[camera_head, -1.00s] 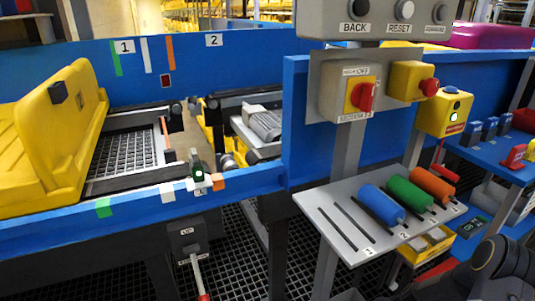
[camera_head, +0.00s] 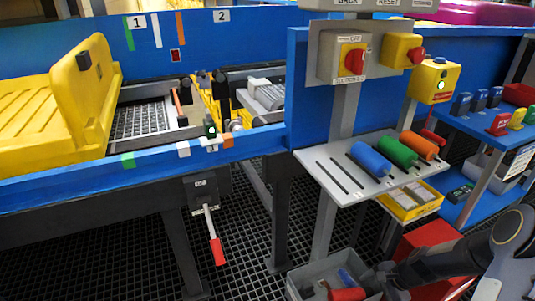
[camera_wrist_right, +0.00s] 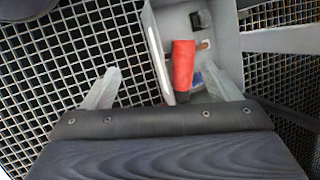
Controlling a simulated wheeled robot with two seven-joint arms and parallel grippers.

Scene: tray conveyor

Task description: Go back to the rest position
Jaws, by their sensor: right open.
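My right arm comes in from the lower right in the head view. Its dark gripper (camera_head: 376,278) is over the right side of a grey bin (camera_head: 308,271) on the floor. In the right wrist view the two pale fingers of this gripper (camera_wrist_right: 162,68) are spread wide with nothing between them held. The grey bin (camera_wrist_right: 152,45) lies below them, with a red-handled object (camera_wrist_right: 183,68) in it. My left gripper is not in view.
A grey shelf (camera_head: 322,187) with blue (camera_head: 371,159), green (camera_head: 398,152) and orange (camera_head: 418,146) cylinders stands above the bin. A red-handled lever (camera_head: 217,250) hangs under the blue conveyor frame (camera_head: 60,195). A red box (camera_head: 428,246) stands beside my right arm. Dark grating covers the floor.

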